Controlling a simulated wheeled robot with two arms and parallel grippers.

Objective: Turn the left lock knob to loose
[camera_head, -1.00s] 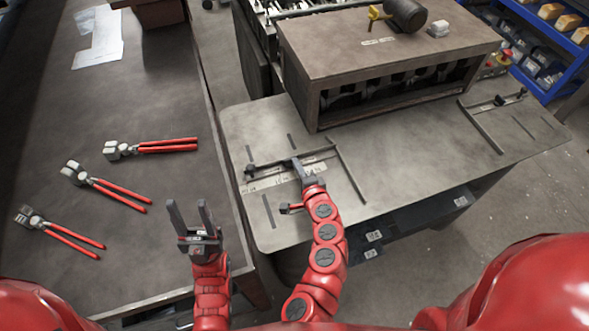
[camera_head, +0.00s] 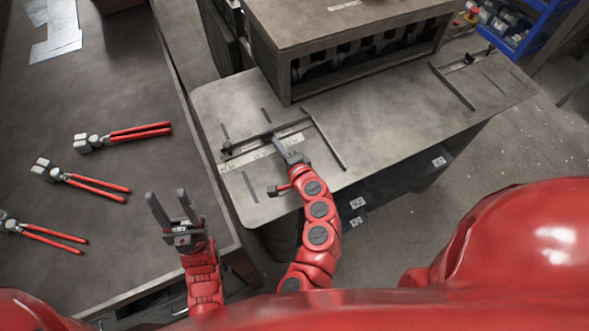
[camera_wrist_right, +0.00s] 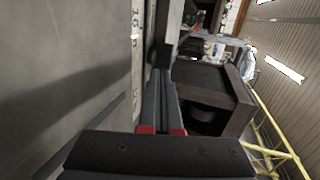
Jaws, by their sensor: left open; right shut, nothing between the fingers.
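The left guide (camera_head: 325,143) lies on the grey machine table, with a numbered scale (camera_head: 262,153) beside its cross bar. A small dark knob (camera_head: 227,148) sits at the bar's left end and looks like the left lock knob; its setting cannot be read. My right gripper (camera_head: 281,146) is shut and empty, with its tips at the cross bar, right of that knob. In the right wrist view its closed fingers (camera_wrist_right: 161,88) point along the scale (camera_wrist_right: 135,35) at a dark part (camera_wrist_right: 165,54); contact cannot be told. My left gripper (camera_head: 173,208) is open and empty, left of the machine table.
A brown-topped machine housing (camera_head: 345,35) stands behind the guide. A second guide with a dark knob (camera_head: 490,50) is at the table's right. Several red-handled pliers (camera_head: 140,131) lie on the left bench (camera_head: 110,210). The machine table's middle (camera_head: 400,110) is clear.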

